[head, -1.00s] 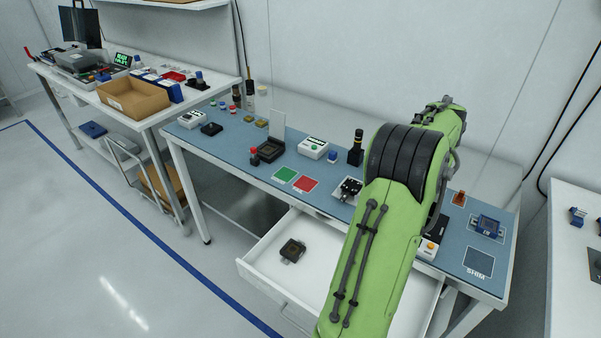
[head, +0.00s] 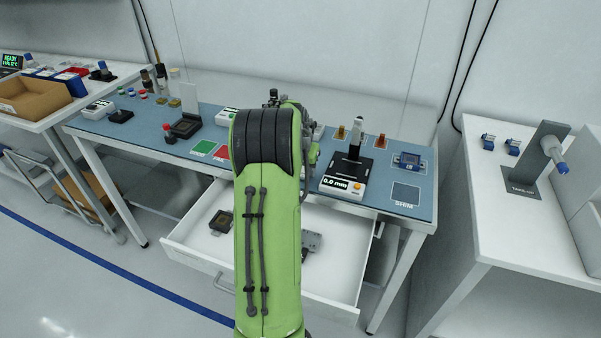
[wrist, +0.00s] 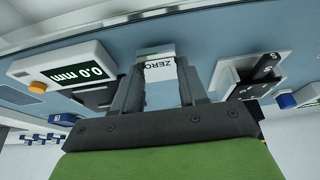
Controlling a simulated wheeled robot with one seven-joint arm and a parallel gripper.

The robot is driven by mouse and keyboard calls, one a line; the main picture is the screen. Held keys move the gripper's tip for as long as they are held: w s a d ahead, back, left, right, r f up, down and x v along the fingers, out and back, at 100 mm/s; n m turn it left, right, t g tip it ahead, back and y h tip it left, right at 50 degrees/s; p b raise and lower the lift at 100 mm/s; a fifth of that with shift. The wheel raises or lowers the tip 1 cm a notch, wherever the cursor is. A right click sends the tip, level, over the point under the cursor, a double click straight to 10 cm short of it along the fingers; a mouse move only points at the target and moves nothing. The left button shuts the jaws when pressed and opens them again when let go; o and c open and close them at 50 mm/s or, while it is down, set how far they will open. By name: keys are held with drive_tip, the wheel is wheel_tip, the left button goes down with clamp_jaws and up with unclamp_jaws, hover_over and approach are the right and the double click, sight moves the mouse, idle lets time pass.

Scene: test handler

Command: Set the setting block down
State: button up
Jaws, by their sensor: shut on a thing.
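In the wrist view my gripper (wrist: 159,78) is shut on the setting block (wrist: 160,70), a pale block whose white face reads ZERO upside down. One dark finger is on each side of it. The block is over the blue mat (wrist: 205,42); I cannot tell whether it touches it. The height gauge (wrist: 62,70) with its 0.0 mm display is to the left, apart from the block. In the head view the gauge (head: 343,185) stands right of my arm, which hides the gripper and block.
A metal plate with black clamps (wrist: 258,75) lies right of the block in the wrist view. The open drawer (head: 190,247) holds a dark square part (head: 220,222) and grey parts (head: 311,241). The SHIM square (head: 405,194) is bare.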

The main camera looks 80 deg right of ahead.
drive_tip(key=shift+f, duration=0.45)
drive_tip(key=shift+f, duration=0.2)
drive_tip(key=o, duration=1.2)
drive_tip(key=shift+r, duration=0.4)
drive_tip(key=p+v, duration=0.2)
drive_tip(key=v, duration=0.9)
drive_tip(key=shift+a+r+p, duration=0.25)
drive_tip(key=shift+r+p, duration=0.05)
drive_tip(key=shift+p, duration=0.1)
